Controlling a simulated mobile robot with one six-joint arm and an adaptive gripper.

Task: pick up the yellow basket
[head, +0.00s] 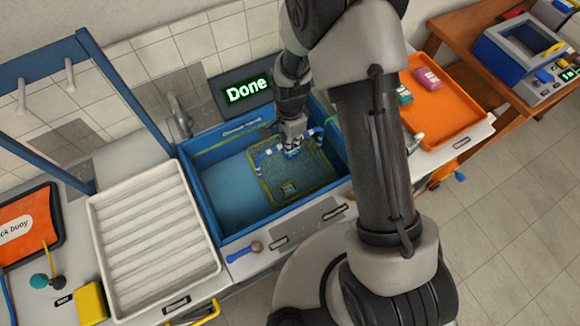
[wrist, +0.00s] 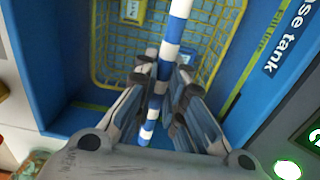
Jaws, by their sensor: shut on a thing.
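The yellow basket (head: 312,180) is a wire mesh basket inside the blue rinse tank (head: 214,212). It also shows at the top of the wrist view (wrist: 113,58). Its handle (wrist: 171,45) is striped blue and white and arches over it. My gripper (head: 292,149) is shut on the middle of this handle, with its fingers on both sides of it in the wrist view. A small yellow-framed item (head: 289,188) shows within the basket. I cannot tell whether the basket touches the tank floor. My gripper hides part of the basket.
A white ribbed drying tray (head: 152,240) stands left of the tank. An orange tray (head: 447,108) with small boxes is at right. A display reading "Done" (head: 246,92) and a faucet (head: 181,115) stand behind the tank. A blue frame (head: 115,85) rises at left.

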